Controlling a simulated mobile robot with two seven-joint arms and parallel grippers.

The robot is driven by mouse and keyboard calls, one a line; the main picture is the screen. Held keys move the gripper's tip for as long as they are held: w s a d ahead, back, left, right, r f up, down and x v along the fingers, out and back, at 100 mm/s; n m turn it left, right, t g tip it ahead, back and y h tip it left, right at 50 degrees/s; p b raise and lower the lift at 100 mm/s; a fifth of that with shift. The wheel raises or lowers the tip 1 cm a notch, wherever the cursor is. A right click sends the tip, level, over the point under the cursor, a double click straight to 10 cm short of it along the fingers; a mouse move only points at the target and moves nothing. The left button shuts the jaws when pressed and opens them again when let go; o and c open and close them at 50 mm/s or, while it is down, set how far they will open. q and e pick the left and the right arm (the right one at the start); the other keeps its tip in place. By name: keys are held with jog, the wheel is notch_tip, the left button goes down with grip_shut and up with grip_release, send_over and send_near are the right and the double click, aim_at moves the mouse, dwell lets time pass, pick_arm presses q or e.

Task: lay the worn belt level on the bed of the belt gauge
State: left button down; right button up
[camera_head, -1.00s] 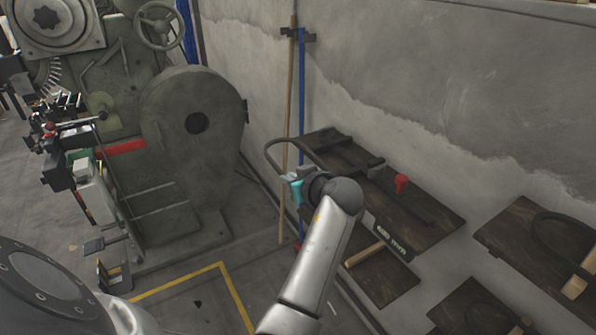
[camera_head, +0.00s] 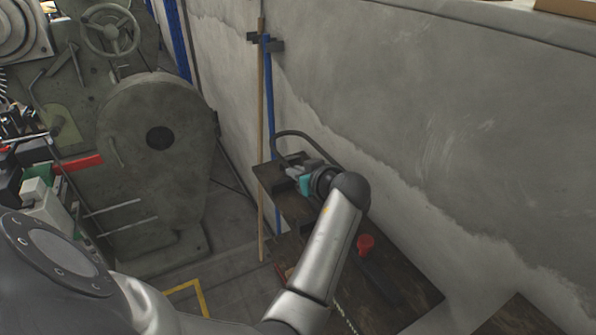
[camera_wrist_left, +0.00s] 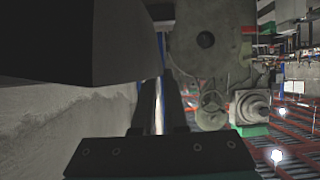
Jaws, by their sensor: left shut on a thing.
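My left gripper (camera_head: 306,182) is shut on the worn belt (camera_head: 294,133), a thin dark band that curves up and over behind the gripper. The belt is raised in a loop, and its lower part is hidden by the gripper and arm. The belt gauge shows as a dark wooden board with a red knob (camera_head: 365,243) and a dark bar (camera_head: 380,282) beside it. The gripper is in front of the gauge's far end, and my forearm hides much of its middle. I cannot tell whether the belt touches the bed. My right gripper is out of view.
A large grey-green press (camera_head: 150,170) with a handwheel (camera_head: 111,32) stands at left. A bare concrete wall (camera_head: 430,120) runs behind the gauge. A wooden pole (camera_head: 261,150) and a blue pole (camera_head: 271,120) stand upright close to the gripper. Another dark board (camera_head: 515,318) shows at lower right.

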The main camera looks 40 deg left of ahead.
pick_arm(q)
jog(key=shift+s, duration=0.1)
dwell(0.4)
notch_tip(320, 180, down, 8)
jog(key=b, duration=0.7)
jog(key=shift+r, duration=0.15)
jog(key=c, duration=0.9)
grip_release()
